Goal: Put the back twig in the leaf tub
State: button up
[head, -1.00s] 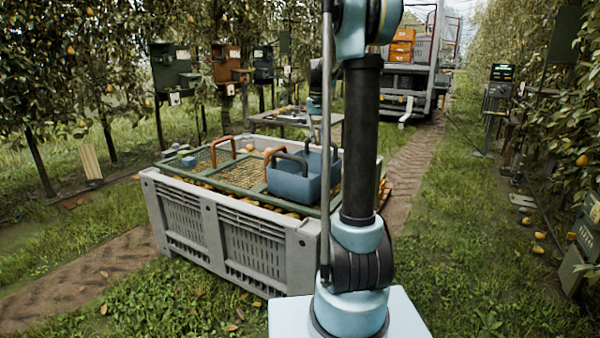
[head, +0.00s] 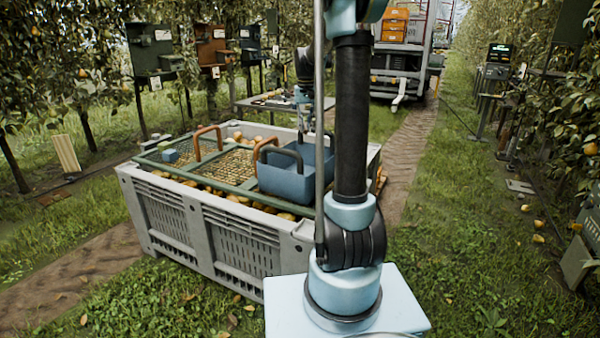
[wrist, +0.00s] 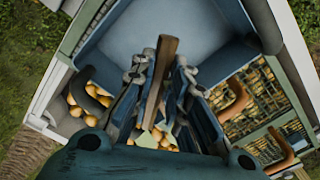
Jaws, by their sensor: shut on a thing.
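My gripper (wrist: 163,82) is shut on a brown twig (wrist: 168,52) with pale green leaf-like tips at its lower end in the wrist view. The blue-grey tub (wrist: 115,40) lies behind and below the twig in that view. In the head view the blue tub (head: 283,184) with a dark handle stands on the green frame over the crate. My gripper (head: 304,103) hangs above the tub's far side there; the twig is too small to make out. I see no label on the tub, and its floor is hidden in the head view.
The grey slatted crate (head: 240,238) holds pears under the green mesh frame (head: 178,172) with brown handles. A small blue block (head: 170,155) lies on the frame. A table (head: 270,104) with small things stands behind. Grass and a dirt track lie around.

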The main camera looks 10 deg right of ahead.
jog(key=shift+d+f, duration=0.1)
jog(key=shift+f, duration=1.3)
jog(key=o, duration=0.9)
jog(key=shift+r, duration=0.1)
notch_tip(320, 180, up, 12)
